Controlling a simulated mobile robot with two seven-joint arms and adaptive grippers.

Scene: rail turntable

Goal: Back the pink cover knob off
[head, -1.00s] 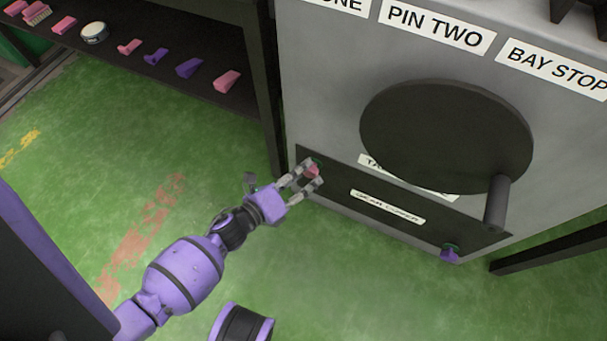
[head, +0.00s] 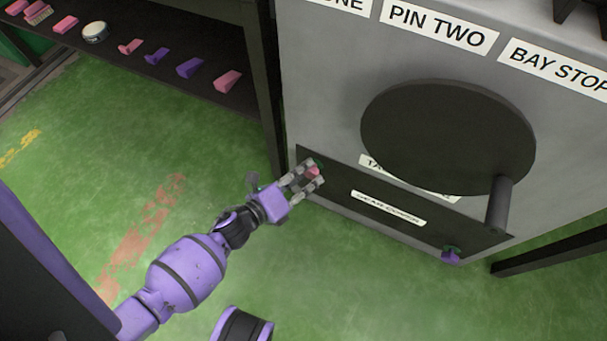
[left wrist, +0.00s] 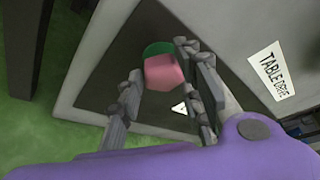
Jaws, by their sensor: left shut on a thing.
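The pink cover knob (head: 314,172) sits at the upper left corner of the dark gear cover panel (head: 340,190), low on the grey cabinet. In the left wrist view the knob (left wrist: 163,72) is a pink faceted piece with a green part behind it. My left gripper (head: 311,175) is shut on the pink knob, with a finger on each side; the fingers also show in the left wrist view (left wrist: 165,90). A purple knob (head: 451,256) with a green part is at the panel's lower right corner. My right gripper is not in view.
A large dark disc (head: 445,135) with a handle (head: 498,205) stands out above the panel. A dark shelf (head: 190,95) with several pink and purple pieces is at the upper left. A dark leg (head: 550,250) is at right. The green floor (head: 140,170) is clear around my left arm.

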